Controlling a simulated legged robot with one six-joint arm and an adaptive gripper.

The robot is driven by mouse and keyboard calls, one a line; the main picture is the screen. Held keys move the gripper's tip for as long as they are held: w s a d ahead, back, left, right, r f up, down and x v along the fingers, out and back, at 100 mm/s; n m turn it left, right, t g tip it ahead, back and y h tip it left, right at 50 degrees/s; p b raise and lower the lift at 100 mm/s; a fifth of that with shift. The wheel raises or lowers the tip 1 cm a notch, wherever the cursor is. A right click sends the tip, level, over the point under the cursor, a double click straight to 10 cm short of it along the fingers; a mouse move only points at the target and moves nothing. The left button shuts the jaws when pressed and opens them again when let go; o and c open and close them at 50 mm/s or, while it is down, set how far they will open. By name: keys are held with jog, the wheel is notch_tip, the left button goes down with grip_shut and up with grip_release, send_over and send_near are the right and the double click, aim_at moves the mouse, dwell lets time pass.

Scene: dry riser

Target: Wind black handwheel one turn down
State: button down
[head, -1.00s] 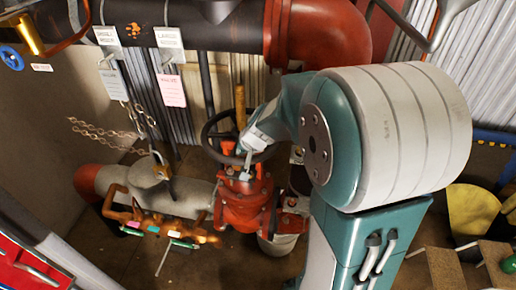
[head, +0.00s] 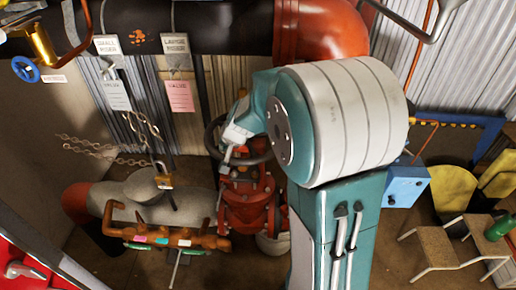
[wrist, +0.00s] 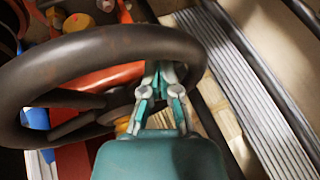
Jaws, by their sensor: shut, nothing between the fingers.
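Paper tags (head: 179,95) hang from the dark overhead pipe (head: 225,28). A blue box (head: 405,185) and a step stool (head: 437,248) stand to the right.

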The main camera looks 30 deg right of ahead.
jog(key=w+m+h, duration=0.2)
jog(key=w+m, duration=0.2)
jog(key=w, duration=0.3)
jog(key=shift+f, duration=0.15)
dwell(0.6)
jog(key=shift+w+m+h, duration=0.2)
jog(key=shift+m+h, duration=0.1)
jog(key=shift+m, duration=0.1)
dwell(0.3)
